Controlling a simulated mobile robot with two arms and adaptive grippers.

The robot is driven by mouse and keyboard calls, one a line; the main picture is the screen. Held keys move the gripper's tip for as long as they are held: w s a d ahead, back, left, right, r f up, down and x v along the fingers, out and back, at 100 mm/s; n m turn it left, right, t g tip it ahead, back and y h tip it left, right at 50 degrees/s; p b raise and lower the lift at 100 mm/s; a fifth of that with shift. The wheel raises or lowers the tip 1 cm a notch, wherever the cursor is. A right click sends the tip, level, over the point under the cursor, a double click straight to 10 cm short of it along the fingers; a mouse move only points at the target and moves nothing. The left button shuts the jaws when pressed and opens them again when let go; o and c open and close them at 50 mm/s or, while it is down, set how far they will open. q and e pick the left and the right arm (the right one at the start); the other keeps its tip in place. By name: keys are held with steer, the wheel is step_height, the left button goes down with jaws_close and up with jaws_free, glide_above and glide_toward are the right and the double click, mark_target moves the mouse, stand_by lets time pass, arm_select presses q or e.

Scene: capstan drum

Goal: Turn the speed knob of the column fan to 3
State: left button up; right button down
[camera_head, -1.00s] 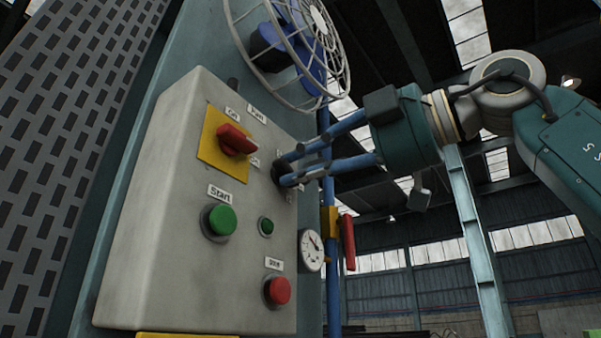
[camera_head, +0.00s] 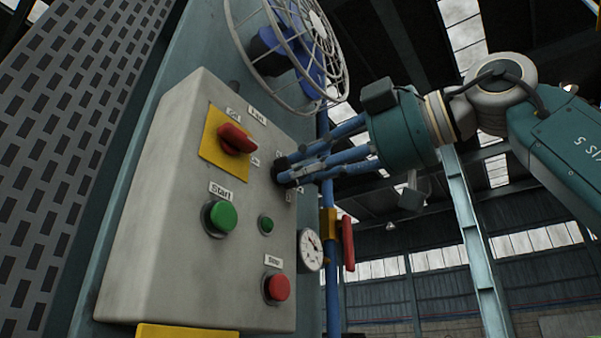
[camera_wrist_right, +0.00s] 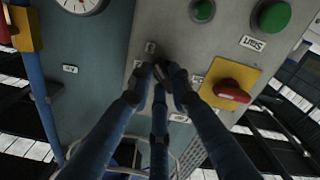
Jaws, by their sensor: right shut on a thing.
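The column fan (camera_head: 318,62) has a round white wire cage and blue parts and is mounted above the grey control box (camera_head: 165,215). The dark speed knob (camera_head: 278,168) is on the right part of the box front, mostly hidden by my fingers. My right gripper (camera_head: 288,170) is shut on the knob, reaching in from the right. In the right wrist view the blue fingers close around the dark knob (camera_wrist_right: 166,72), with small labels around it too small to read surely. Which number the knob points to cannot be told. My left gripper is not in view.
The box also carries a red switch (camera_head: 236,140) on a yellow plate, a green Start button (camera_head: 220,218), a small green lamp (camera_head: 266,225) and a red button (camera_head: 277,288). A gauge (camera_head: 310,250) and a red-handled lever (camera_head: 348,243) stand right of the box.

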steer(key=shift+f, duration=0.2)
steer(key=c, duration=1.6)
jaws_free()
steer(key=shift+d, duration=0.1)
steer(key=shift+o, duration=0.2)
steer(key=shift+d+r, duration=0.1)
steer(key=v, duration=1.2)
